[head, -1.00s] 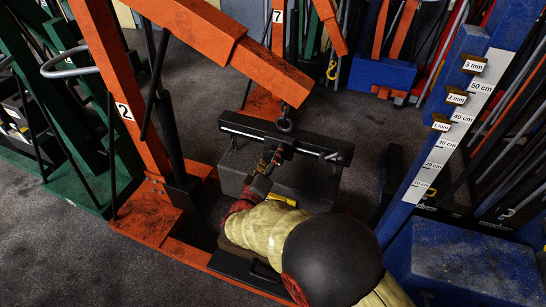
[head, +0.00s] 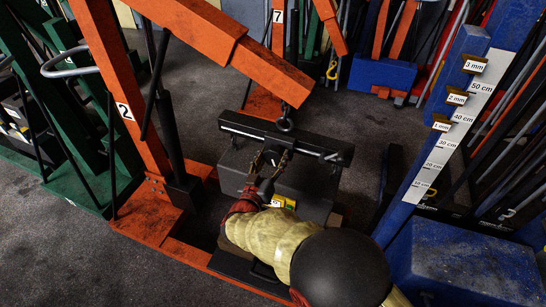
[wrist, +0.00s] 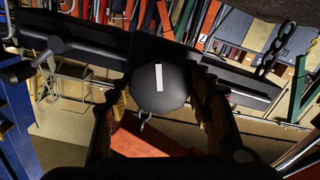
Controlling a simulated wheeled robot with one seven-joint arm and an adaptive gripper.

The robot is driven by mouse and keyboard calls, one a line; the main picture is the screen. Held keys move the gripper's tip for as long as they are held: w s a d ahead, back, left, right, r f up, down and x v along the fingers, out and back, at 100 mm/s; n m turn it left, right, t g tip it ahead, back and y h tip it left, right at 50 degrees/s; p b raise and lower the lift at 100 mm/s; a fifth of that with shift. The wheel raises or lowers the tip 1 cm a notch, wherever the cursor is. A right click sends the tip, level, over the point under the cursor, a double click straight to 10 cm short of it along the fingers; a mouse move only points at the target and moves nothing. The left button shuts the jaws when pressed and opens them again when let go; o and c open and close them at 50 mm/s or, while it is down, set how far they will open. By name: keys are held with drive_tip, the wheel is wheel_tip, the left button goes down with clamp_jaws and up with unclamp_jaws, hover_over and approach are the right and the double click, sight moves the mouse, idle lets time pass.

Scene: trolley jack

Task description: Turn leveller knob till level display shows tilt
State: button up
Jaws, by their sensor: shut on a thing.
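The leveller knob (wrist: 158,88) is dark and many-sided with a white stripe, at the middle of the wrist view. It sits on the black leveller bar (head: 245,129), which hangs from the crane hook. My gripper (head: 273,158) reaches the middle of the bar, and its fingers (wrist: 165,98) are shut on the knob from both sides. In the head view the knob is mostly hidden by the fingers. A yellow-framed display (head: 284,202), apparently the level display, shows on the dark load just right of my wrist. Its reading is too small to tell.
The orange crane marked 2 (head: 160,140) stands left, with its boom above the bar. A black T-handle (head: 341,155) is at the bar's right end. The dark load block (head: 312,190) is below. A blue post with a scale (head: 432,150) stands right. Open floor (head: 70,255) lies front left.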

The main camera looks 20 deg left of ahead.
drive_tip(key=shift+d+f+m, duration=0.3)
drive_tip(key=shift+d+f, duration=0.05)
drive_tip(key=shift+f, duration=0.05)
drive_tip(key=o, duration=1.1)
drive_tip(key=shift+r, duration=0.2)
drive_tip(key=shift+o, duration=0.3)
drive_tip(key=shift+a+r, duration=0.1)
drive_tip(key=shift+s+a, duration=0.1)
drive_tip(key=shift+s, duration=0.25)
drive_tip(key=s, duration=1.1)
drive_tip(key=shift+s+a, duration=0.15)
drive_tip(key=shift+a, duration=0.25)
